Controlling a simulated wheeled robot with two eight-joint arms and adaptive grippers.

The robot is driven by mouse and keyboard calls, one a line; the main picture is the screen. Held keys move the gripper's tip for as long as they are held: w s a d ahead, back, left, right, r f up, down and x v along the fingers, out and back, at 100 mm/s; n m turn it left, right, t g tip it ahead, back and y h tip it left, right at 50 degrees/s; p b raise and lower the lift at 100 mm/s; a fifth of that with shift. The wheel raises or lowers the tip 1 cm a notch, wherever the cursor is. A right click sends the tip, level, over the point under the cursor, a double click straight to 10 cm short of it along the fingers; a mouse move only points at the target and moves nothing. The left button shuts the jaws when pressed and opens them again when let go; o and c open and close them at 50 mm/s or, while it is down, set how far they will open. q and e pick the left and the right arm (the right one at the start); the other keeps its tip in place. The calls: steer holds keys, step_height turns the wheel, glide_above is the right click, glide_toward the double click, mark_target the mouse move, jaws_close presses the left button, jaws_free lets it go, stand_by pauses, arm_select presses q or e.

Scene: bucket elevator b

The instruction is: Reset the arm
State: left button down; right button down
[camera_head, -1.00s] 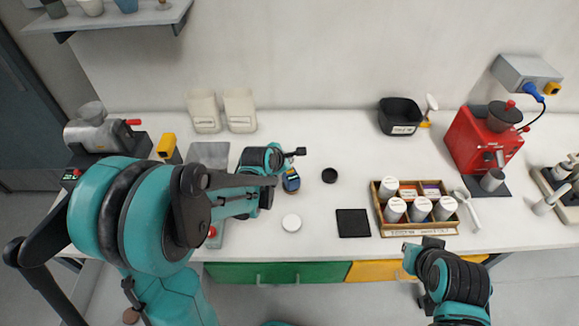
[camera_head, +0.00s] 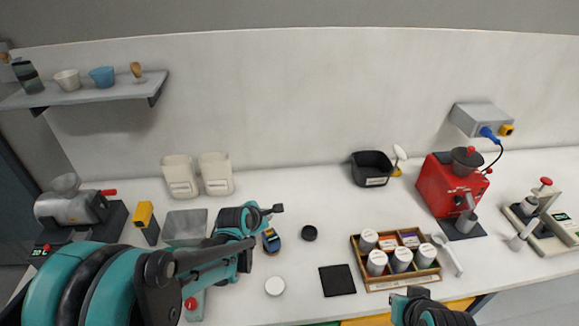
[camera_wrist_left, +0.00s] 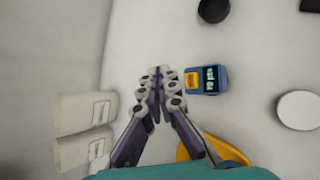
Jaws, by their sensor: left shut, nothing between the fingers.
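My left arm comes in from the left in the head view. Its gripper (camera_head: 277,209) points right and is over the counter, near a small blue and yellow device (camera_head: 271,240). In the left wrist view the left gripper (camera_wrist_left: 160,76) has its fingers together and empty, with the blue device (camera_wrist_left: 205,81) just right of them, apart. My right arm shows only partly at the bottom edge of the head view, and its fingers cannot be made out.
On the white counter (camera_head: 310,195) are a wooden tray of jars (camera_head: 398,284), a black mat (camera_head: 337,280), a white disc (camera_head: 275,286), a black round lid (camera_head: 309,233), a red machine (camera_head: 440,188) and two cream containers (camera_head: 215,174). A shelf (camera_head: 90,92) hangs at upper left.

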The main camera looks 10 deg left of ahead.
arm_select(q)
steer(key=s+f+m+g+y+b, duration=0.1)
steer(key=s+m+b, duration=0.6)
steer(key=s+m, duration=1.8)
steer(key=shift+f+g+b, duration=0.2)
steer(key=shift+g+b, duration=0.1)
steer(key=shift+g, duration=0.3)
